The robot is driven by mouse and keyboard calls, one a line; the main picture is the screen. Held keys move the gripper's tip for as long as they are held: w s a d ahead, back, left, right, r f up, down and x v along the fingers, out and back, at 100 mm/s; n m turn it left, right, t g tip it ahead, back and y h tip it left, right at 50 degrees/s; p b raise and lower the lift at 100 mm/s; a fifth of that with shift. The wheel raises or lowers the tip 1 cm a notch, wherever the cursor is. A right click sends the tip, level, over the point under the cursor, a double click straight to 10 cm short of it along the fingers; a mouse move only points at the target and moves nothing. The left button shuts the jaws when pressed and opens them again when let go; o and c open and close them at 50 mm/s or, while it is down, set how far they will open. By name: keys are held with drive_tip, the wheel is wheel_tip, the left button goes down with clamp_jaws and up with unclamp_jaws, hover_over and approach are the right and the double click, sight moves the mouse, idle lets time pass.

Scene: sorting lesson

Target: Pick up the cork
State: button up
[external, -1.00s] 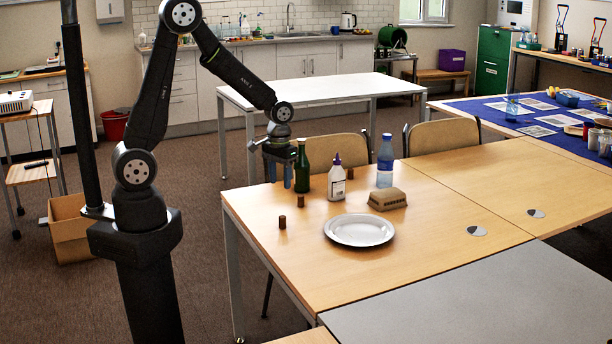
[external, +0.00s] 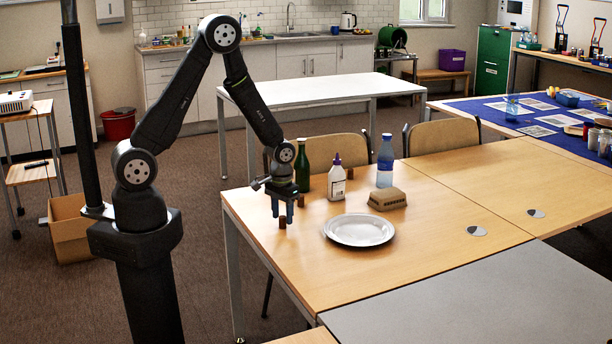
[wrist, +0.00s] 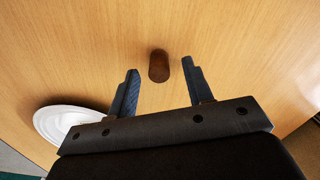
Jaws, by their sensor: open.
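A small dark brown cork (external: 282,223) stands on the wooden table near its left edge. It also shows in the wrist view (wrist: 159,66), between the lines of the two fingers and at about the level of their tips. My gripper (external: 282,213) points down right over this cork, with its blue fingers apart and empty. I cannot tell the exact height left between fingertips and cork. A second, similar brown cork (external: 300,202) stands a little behind and to the right, beside my gripper; it is not visible in the wrist view.
A white plate (external: 359,230) lies to the right on the table and shows at left in the wrist view (wrist: 68,121). A green bottle (external: 302,172), a white glue bottle (external: 336,184), a water bottle (external: 385,163) and a brown carton (external: 387,199) stand behind. The table's right part is clear.

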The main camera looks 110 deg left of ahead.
drive_tip(key=shift+f, duration=0.95)
clamp_jaws()
